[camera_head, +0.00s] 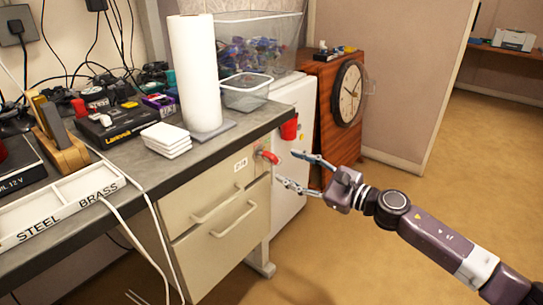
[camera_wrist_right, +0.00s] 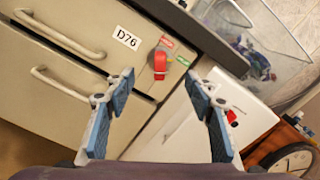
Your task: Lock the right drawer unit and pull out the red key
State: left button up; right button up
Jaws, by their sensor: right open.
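The right drawer unit (camera_head: 222,222) is beige with bar handles, under the grey worktop. It carries a white label reading D76 (camera_wrist_right: 126,37) in the right wrist view. The red key (camera_head: 268,157) sits in the lock at the unit's upper right corner. It also shows in the right wrist view (camera_wrist_right: 160,63), between a red tag and a green tag. My right gripper (camera_head: 288,168) is open and empty. Its fingertips are close to the key, and in the wrist view the key shows beyond and between the fingers, apart from them. My left gripper is not in view.
The worktop holds a paper roll (camera_head: 196,75), a clear tub (camera_head: 246,92) and white pads (camera_head: 166,139). The floor at right is clear.

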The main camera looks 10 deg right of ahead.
aim_at(276, 161)
jog(key=p+x, duration=0.1)
jog(key=x, duration=0.1)
jog(key=shift+w+a+r, duration=0.1)
jog(key=shift+w+a, duration=0.2)
jog(key=x, duration=0.3)
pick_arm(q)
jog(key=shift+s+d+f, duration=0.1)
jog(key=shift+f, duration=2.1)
pick_arm(e)
jog(key=shift+x, duration=0.95)
jog(key=shift+c, duration=0.6)
grip_shut()
